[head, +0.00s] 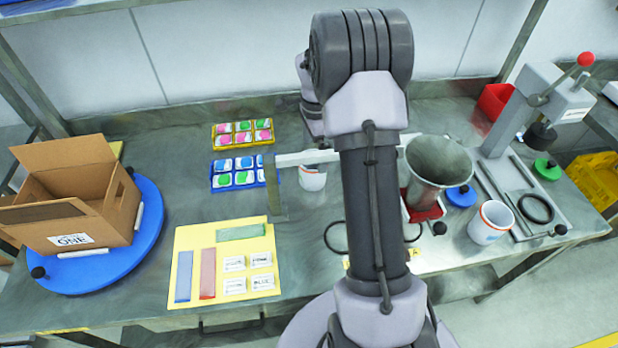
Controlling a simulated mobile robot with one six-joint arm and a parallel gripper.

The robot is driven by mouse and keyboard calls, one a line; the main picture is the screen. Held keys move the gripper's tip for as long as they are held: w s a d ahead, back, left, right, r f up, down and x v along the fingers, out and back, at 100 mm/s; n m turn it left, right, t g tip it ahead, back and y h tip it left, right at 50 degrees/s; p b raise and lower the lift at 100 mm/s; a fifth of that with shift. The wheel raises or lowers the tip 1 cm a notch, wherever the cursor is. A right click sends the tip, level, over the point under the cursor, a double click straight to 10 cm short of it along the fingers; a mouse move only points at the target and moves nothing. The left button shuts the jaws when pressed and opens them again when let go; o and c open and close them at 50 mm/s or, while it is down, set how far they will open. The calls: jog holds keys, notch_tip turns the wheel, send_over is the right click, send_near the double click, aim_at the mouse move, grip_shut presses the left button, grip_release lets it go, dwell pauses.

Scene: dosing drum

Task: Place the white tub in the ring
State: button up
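A white tub (490,223) with an orange rim stands upright at the right of the bench, left of the press stand. A second white tub (312,180), with a dark mark on its side, stands mid-bench behind a pale bar and is partly hidden. A black ring (535,208) lies on the press stand's base. Curved black pieces (333,240) show on both sides of my arm on the bench; they may be one ring, but my arm hides the middle. My gripper's fingers are not visible; my arm hides that area.
A metal hopper (438,162) stands over a red tray (423,211) right of my arm. A cardboard box (75,200) sits on a blue turntable (120,270) at left. A yellow mat (195,235) holds strips and labels. A press with a red knob (585,60) stands at back right.

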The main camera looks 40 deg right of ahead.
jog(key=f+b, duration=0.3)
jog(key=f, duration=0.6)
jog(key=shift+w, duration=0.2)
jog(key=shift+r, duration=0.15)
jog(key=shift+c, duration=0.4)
